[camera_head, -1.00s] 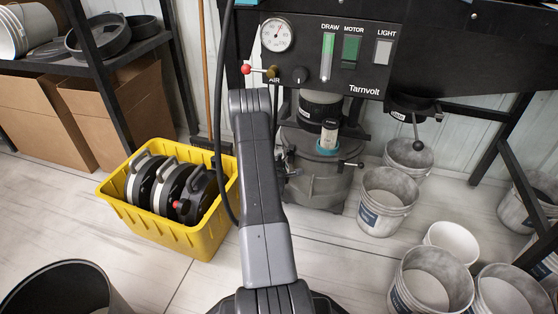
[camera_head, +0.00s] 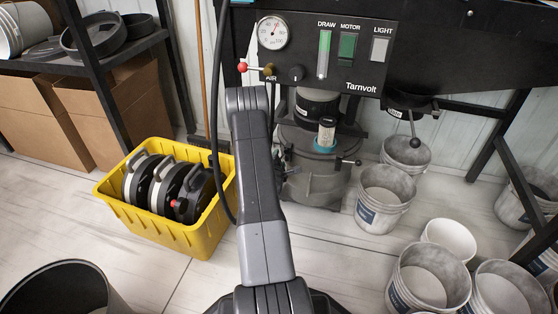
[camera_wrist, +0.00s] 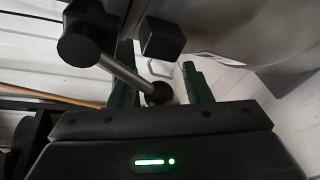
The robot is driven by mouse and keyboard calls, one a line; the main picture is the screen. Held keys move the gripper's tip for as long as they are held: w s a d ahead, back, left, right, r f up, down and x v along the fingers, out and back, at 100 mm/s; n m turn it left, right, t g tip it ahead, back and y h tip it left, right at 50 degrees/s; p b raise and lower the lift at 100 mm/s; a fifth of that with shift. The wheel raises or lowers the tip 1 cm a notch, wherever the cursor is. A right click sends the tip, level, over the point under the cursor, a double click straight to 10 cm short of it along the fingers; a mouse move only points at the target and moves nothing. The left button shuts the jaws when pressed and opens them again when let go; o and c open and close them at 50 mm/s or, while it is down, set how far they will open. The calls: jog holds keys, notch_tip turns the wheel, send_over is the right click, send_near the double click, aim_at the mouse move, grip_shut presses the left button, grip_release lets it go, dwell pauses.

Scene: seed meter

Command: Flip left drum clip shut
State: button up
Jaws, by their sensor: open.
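The grey drum (camera_head: 315,185) stands under the black machine. Its right clip (camera_head: 350,160) sticks out to the right; my arm hides most of its left side in the head view. In the wrist view, the drum's grey wall (camera_wrist: 245,25) fills the upper right. A clip lever (camera_wrist: 125,73), a grey rod with a black round hub and a dark end knob, slants down from the upper left. My gripper (camera_wrist: 160,88) is open, its two green fingers either side of the end knob. I see a gap between knob and right finger; contact with the left is unclear.
A yellow crate (camera_head: 165,232) with several dark discs stands left of the drum. Several buckets (camera_head: 383,198) stand to the right. The machine's panel (camera_head: 330,55) hangs above. A dark bin (camera_head: 60,292) is at the lower left. Floor between crate and arm is clear.

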jog(key=p+v, duration=0.4)
jog(key=v, duration=0.9)
jog(key=shift+s, duration=0.35)
